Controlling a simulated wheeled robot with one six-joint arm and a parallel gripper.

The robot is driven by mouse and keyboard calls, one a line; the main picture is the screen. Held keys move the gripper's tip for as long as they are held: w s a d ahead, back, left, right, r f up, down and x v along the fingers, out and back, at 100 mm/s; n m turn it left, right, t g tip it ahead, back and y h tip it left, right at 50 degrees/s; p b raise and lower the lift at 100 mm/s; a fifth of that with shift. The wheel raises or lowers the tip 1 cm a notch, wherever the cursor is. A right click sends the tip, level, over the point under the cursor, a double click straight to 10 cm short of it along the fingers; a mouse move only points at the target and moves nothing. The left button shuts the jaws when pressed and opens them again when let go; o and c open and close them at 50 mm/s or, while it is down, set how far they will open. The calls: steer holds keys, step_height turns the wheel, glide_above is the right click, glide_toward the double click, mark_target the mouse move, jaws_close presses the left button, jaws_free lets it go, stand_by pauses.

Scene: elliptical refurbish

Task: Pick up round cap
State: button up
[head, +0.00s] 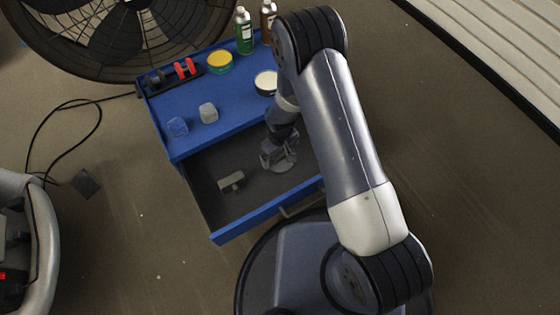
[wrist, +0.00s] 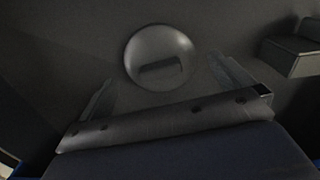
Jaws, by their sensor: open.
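The round cap (wrist: 160,52) is a grey, domed disc with a darker slot-like mark on it. In the wrist view it lies on the dark drawer floor, just beyond and between the fingers of my gripper (wrist: 168,85). The fingers are spread wide, with nothing held between them. In the head view my gripper (head: 278,156) reaches down inside the open drawer (head: 240,229) of the blue cart. There the cap is hard to tell from the gripper, which largely covers it.
A grey T-shaped part (head: 232,181) lies in the drawer, left of my gripper. The drawer walls surround the gripper.

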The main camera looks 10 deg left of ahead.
step_height(320, 180, down, 2)
steer(key=shift+f, duration=0.1)
steer(key=shift+c, duration=0.6)
steer(key=c, duration=0.7)
